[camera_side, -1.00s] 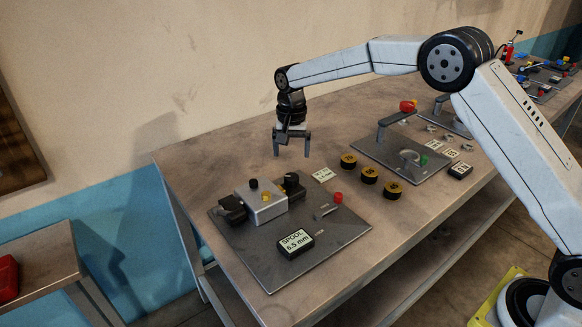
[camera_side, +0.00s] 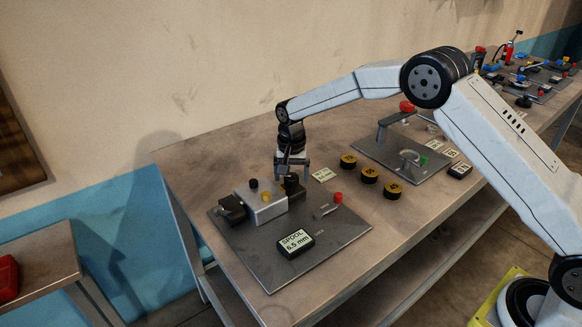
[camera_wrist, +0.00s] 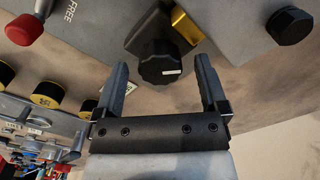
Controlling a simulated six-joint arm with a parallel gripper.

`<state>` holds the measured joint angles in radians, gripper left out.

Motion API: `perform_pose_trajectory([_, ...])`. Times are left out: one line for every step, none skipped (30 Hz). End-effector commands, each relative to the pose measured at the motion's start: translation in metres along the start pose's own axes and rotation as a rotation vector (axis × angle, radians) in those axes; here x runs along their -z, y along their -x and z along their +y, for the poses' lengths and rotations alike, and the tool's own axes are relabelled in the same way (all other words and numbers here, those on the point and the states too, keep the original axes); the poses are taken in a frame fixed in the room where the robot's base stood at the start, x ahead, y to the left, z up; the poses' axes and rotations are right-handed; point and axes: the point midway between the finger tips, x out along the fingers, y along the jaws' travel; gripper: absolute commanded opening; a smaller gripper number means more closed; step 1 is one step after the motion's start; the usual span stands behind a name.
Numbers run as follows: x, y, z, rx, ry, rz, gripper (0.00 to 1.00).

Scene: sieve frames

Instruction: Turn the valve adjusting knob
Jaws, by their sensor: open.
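The valve adjusting knob is a black ribbed knob with a white line on its face; it shows in the wrist view (camera_wrist: 165,70) and at the right end of the grey valve block (camera_side: 266,207) in the side view (camera_side: 293,187). My gripper (camera_side: 292,172) is open, pointing down over the knob. In the wrist view, the knob lies between the two spread fingers of my gripper (camera_wrist: 163,75), with room on both sides. I cannot tell whether the fingertips have reached the knob's height. The side view partly hides the knob behind the gripper.
The block stands on a dark plate (camera_side: 285,268) with a red-knobbed lever (camera_side: 337,197) and a SPOOL 6.5 mm box (camera_side: 295,243). A black bolt-like part (camera_wrist: 290,25) is at right in the wrist view. Several yellow-black discs (camera_side: 369,175) lie to the right.

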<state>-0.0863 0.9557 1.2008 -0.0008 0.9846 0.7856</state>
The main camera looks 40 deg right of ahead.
Motion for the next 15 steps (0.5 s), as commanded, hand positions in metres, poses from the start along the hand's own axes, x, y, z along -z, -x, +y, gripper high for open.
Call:
perform_pose_trajectory([0.0000, -0.0003, 0.0001, 0.000, 0.000, 0.000, 0.93])
perform_pose_trajectory([0.0000, -0.0003, 0.0000, 0.000, 0.000, 0.000, 0.93])
perform_pose_trajectory([-0.0001, -0.0002, 0.0000, 0.000, 0.000, 0.000, 0.93])
perform_pose_trajectory([-0.0001, -0.0002, 0.0000, 0.000, 0.000, 0.000, 0.93])
perform_pose_trajectory([0.0000, -0.0002, 0.0000, 0.000, 0.000, 0.000, 0.93])
perform_pose_trajectory([0.0000, -0.0002, 0.0000, 0.000, 0.000, 0.000, 0.83])
perform_pose_trajectory([0.0000, -0.0002, 0.0000, 0.000, 0.000, 0.000, 0.74])
perform_pose_trajectory([0.0000, -0.0001, 0.0000, 0.000, 0.000, 0.000, 0.64])
perform_pose_trajectory([0.0000, -0.0001, 0.0000, 0.000, 0.000, 0.000, 0.51])
perform_pose_trajectory([0.0000, -0.0001, 0.0000, 0.000, 0.000, 0.000, 0.42])
perform_pose_trajectory([0.0000, -0.0001, 0.0000, 0.000, 0.000, 0.000, 0.32])
perform_pose_trajectory([0.0000, -0.0001, 0.0001, 0.000, 0.000, 0.000, 0.20])
perform_pose_trajectory([0.0000, -0.0001, 0.0001, 0.000, 0.000, 0.000, 0.10])
perform_pose_trajectory([0.0000, 0.0000, 0.0001, 0.000, 0.000, 0.000, 0.01])
perform_pose_trajectory([0.0000, 0.0000, 0.0001, 0.000, 0.000, 0.000, 0.00])
